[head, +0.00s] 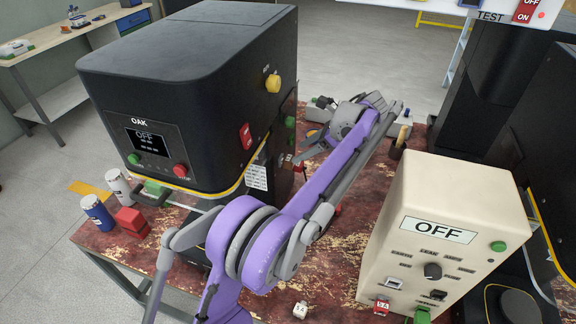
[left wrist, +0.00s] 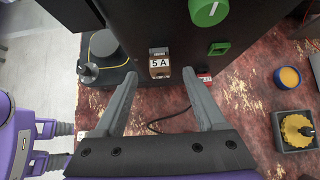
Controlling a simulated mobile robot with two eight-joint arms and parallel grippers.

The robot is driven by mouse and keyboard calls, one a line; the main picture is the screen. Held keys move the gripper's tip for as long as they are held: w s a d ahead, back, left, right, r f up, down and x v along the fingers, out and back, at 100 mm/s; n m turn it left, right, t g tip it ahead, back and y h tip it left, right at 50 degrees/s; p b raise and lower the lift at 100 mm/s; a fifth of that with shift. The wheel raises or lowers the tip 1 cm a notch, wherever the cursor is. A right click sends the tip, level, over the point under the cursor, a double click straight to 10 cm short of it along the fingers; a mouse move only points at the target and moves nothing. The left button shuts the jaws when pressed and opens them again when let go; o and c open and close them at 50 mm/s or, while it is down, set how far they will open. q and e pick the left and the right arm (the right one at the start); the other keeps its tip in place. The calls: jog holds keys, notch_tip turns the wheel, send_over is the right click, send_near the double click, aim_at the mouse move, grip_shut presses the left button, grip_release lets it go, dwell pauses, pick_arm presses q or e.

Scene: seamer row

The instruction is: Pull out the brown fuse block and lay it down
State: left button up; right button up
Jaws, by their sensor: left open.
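The brown fuse block (left wrist: 159,66), with a white "5A" label, sits low on the dark face of a black machine in the left wrist view. My right gripper is not in view.
A beige machine (head: 435,215) reading OFF stands at right. A red-labelled block (left wrist: 205,77) is close beside the right finger, and a green block (left wrist: 220,48) is above it. A black cable (left wrist: 155,124) lies below. Jars (head: 97,212) stand at the left table edge.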

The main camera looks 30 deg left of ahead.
aim_at(291, 158)
pick_arm(q)
jog(key=shift+b+x, duration=1.2)
jog(key=shift+x, duration=2)
pick_arm(e)
jog(key=shift+s+f, duration=0.2)
jog(key=shift+f, duration=0.65)
jog(key=shift+s+f, duration=0.2)
jog(key=shift+f, duration=0.65)
jog(key=shift+r, duration=0.25)
pick_arm(q)
grip_shut()
jog(key=shift+d, duration=0.25)
pick_arm(e)
jog(key=shift+a, duration=0.1)
pick_arm(q)
jog(key=shift+w+d+p, duration=0.25)
jog(key=shift+d, duration=0.65)
jog(key=shift+w+d+p, duration=0.2)
jog(key=shift+d+p, duration=0.05)
jog(key=shift+d, duration=0.65)
jog(key=shift+w+d+p, duration=0.25)
jog(key=shift+d, duration=0.65)
pick_arm(e)
jog(key=shift+w+r, duration=0.2)
jog(key=shift+r, duration=0.4)
